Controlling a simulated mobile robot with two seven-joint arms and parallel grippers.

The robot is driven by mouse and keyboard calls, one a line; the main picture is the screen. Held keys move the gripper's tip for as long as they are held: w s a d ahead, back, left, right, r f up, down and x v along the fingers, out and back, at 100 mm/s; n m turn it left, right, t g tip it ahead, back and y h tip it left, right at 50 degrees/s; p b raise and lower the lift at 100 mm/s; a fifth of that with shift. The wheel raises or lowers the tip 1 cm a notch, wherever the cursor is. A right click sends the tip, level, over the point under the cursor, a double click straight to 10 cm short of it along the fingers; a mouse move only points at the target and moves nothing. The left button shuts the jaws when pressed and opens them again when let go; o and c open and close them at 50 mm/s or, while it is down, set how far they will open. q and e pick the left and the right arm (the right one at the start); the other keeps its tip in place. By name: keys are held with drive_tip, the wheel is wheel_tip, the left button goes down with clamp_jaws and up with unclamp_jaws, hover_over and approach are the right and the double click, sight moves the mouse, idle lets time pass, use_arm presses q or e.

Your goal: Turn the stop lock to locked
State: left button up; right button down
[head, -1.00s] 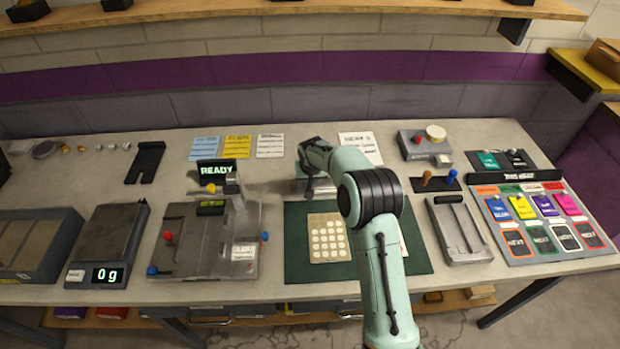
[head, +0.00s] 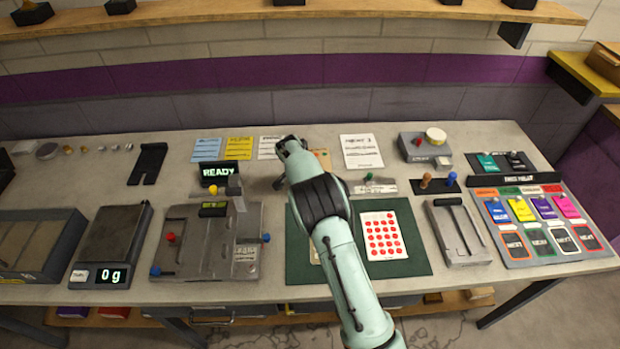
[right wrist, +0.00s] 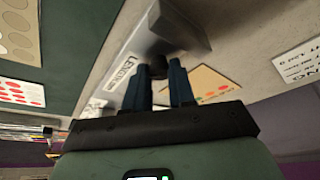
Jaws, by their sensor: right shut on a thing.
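In the right wrist view my right gripper (right wrist: 168,82) has its two dark blue fingers closed about a small dark knob (right wrist: 157,66). I cannot tell from these views which way the knob is turned. My left gripper is not in view.
A grey slotted fixture (head: 190,262) with red, blue and yellow knobs stands left of the green mat (head: 415,262), by a READY display (head: 216,172). A red-dotted card (head: 384,236) lies on the mat. A green knob (head: 370,177) shows behind it.

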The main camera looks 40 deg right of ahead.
drive_tip(key=m+g, duration=0.1)
drive_tip(key=m, duration=0.3)
drive_tip(key=shift+w+m+g, duration=0.2)
drive_tip(key=shift+m+g, duration=0.1)
drive_tip(key=shift+g, duration=0.1)
drive_tip(key=m+g, duration=0.1)
drive_tip(key=m, duration=0.3)
drive_tip(key=shift+w+d+m+g, duration=0.1)
drive_tip(key=shift+m+g, duration=0.2)
drive_tip(key=shift+g, duration=0.1)
drive_tip(key=shift+y, duration=0.3)
drive_tip(key=c, duration=0.9)
unclamp_jaws()
drive_tip(key=shift+c, duration=0.2)
